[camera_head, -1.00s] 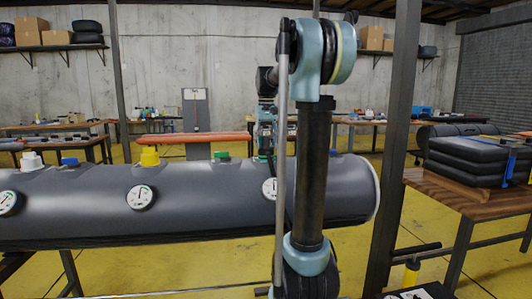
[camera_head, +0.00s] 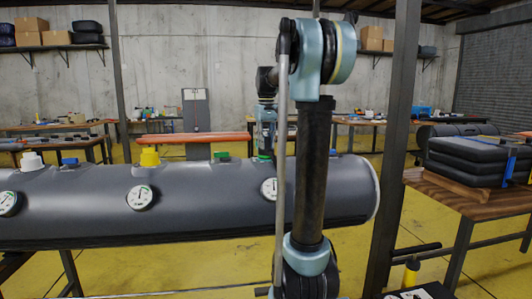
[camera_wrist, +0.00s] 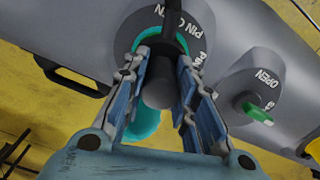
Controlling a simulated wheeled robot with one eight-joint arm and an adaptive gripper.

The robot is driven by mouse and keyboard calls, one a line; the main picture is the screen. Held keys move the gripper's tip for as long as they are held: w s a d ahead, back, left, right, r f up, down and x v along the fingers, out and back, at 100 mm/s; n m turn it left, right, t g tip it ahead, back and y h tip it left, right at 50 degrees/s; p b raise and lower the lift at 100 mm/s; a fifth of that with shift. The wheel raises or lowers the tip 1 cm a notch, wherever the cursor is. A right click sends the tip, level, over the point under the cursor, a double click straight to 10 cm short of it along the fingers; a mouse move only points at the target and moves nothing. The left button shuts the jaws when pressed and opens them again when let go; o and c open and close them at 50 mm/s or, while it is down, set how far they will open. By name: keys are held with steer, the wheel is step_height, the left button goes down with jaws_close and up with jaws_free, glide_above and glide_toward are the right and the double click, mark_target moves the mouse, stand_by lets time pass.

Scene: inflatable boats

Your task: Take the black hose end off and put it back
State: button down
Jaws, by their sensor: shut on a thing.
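The black hose end (camera_wrist: 158,88) is between the two fingers of my gripper (camera_wrist: 161,60) in the wrist view. The gripper is shut on it. The hose end stands at a valve with a teal ring (camera_wrist: 143,42) on the grey tube. I cannot tell whether it is seated in the valve or just clear of it. A teal cap (camera_wrist: 143,122) hangs beside the valve, partly behind the fingers. In the head view my gripper (camera_head: 265,150) is low over the right part of the grey tube (camera_head: 230,190), and the hose end is hard to make out.
A green valve plug (camera_wrist: 257,114) sits to the right in the wrist view. Gauges (camera_head: 140,197), a yellow cap (camera_head: 149,156) and a white cap (camera_head: 32,160) are on the tube. A dark post (camera_head: 398,130) stands right of my arm. Folded boats (camera_head: 465,160) lie on a bench.

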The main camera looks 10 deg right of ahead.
steer(key=shift+f+n, duration=0.1)
steer(key=shift+n, duration=0.5)
steer(key=n, duration=0.3)
steer(key=shift+n, duration=0.3)
steer(key=shift+n, duration=0.3)
steer(key=shift+n, duration=1.9)
steer(key=shift+r, duration=0.75)
steer(key=shift+r, duration=2.25)
